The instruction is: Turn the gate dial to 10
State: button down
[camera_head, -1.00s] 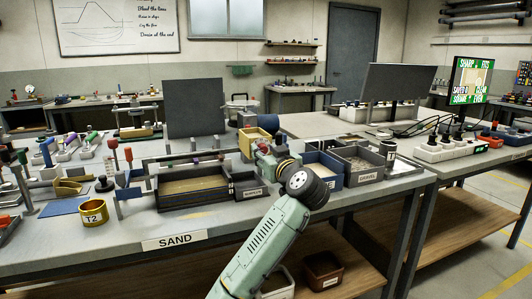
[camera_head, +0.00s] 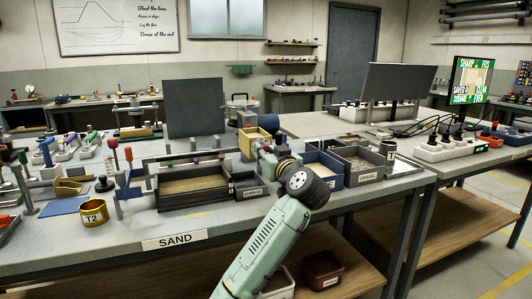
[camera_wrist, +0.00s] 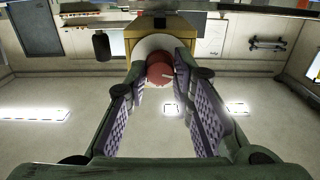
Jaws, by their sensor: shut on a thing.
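The gate dial has a red knob (camera_wrist: 159,72) with a pale mark, in front of a round white face (camera_wrist: 158,45) on a yellow housing (camera_wrist: 178,31). My gripper (camera_wrist: 163,84) is shut on the red knob, one padded finger on each side. The numbers on the dial face cannot be read here. In the head view the yellow housing (camera_head: 250,140) stands on the bench behind the sand tray, and my gripper (camera_head: 264,157) reaches it from the front. My wrist hides the knob there.
A sand-filled tray (camera_head: 193,205) lies left of my gripper; blue and grey gravel bins (camera_head: 362,180) lie close to its right. A brass T2 cup (camera_head: 94,218) and upright tools stand at left. A dark panel (camera_head: 194,104) stands behind.

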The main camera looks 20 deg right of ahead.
jog(key=shift+m+p, duration=2.3)
jog(key=shift+m, duration=5.1)
jog(key=shift+f, duration=0.1)
jog(key=c, duration=1.4)
grip_release()
jog(key=shift+o, duration=0.2)
jog(key=shift+s, duration=0.1)
jog(key=s, duration=1.2)
jog(key=shift+d, duration=0.25)
jog(key=shift+w, duration=0.1)
